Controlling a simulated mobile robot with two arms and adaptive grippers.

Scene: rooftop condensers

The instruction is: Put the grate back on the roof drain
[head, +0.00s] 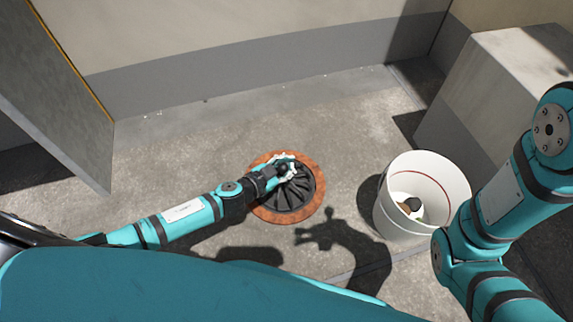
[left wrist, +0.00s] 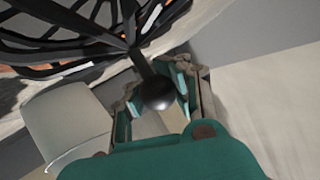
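The black ribbed grate (head: 286,198) lies within the round rust-orange drain ring (head: 312,206) on the roof floor. I cannot tell whether it rests fully in the ring or hangs slightly above it. My left gripper (head: 284,169) is over the far part of the grate. In the left wrist view, the grate (left wrist: 85,38) fills the upper left, and its stem ends in a round black knob (left wrist: 158,93). The fingers of my left gripper (left wrist: 160,88) stand close on both sides of the knob and appear closed on it. My right gripper is out of view.
A white bucket (head: 391,215) with small brown and dark things inside stands right of the drain. A pale block (head: 505,90) stands at the right, a grey panel (head: 60,90) at the left. A wall closes the back.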

